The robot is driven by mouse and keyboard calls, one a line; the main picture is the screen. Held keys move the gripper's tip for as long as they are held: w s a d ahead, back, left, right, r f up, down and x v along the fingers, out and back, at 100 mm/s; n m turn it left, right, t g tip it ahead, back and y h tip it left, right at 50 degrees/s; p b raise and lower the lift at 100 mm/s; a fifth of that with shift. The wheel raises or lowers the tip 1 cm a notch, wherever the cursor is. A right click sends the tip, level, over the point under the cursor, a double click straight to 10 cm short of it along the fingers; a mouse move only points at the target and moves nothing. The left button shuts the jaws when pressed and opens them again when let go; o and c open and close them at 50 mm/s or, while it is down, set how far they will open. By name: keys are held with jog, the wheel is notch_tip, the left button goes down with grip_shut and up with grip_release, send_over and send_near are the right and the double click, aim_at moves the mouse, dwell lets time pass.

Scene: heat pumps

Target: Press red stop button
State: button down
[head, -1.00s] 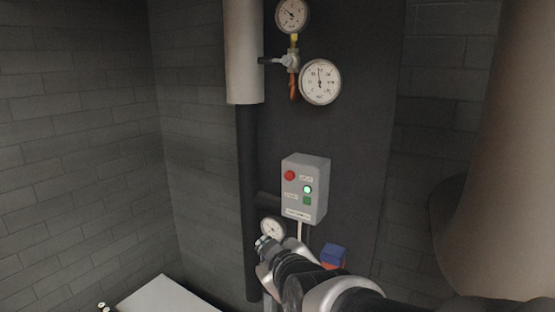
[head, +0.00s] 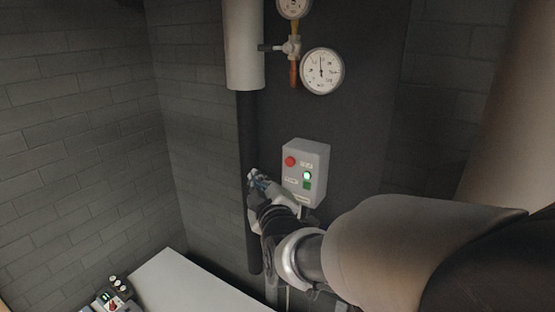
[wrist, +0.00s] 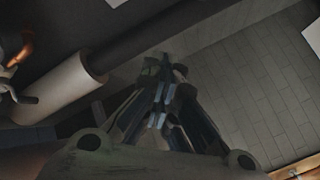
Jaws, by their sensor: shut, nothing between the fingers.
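The red stop button (head: 290,161) is on the upper left of a grey control box (head: 318,160) on the dark panel, in the head view. A green light (head: 307,175) glows on the same box, with a green button below it. My gripper (head: 253,176) is shut and empty. In the head view it appears to the left of the box and a little lower than the red button, apart from it in the picture. In the wrist view the closed fingers (wrist: 161,92) point up toward the wall. The button and box are not visible in the wrist view.
A vertical pipe (head: 243,45) runs left of the box; it also shows in the wrist view (wrist: 60,88). A round gauge (head: 321,71) and a valve (head: 290,48) sit above the box. A white surface (head: 190,285) lies low, beside a small controller (head: 114,297).

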aim_at(290, 162)
jog(key=w+d, duration=0.4)
jog(key=w, duration=0.3)
jog(key=shift+d+p, duration=0.35)
jog(key=shift+p, duration=0.1)
dwell(1.1)
jog(key=shift+w+d+b, duration=0.2)
jog(key=shift+w+b, duration=0.15)
jog(key=shift+b, duration=0.1)
jog(key=shift+w+d, duration=0.2)
jog(key=shift+w, duration=0.1)
dwell(0.5)
jog(key=shift+b, duration=0.4)
jog(key=shift+s+a+b, duration=0.4)
jog(key=shift+s+b, duration=0.2)
jog(key=shift+s, duration=0.05)
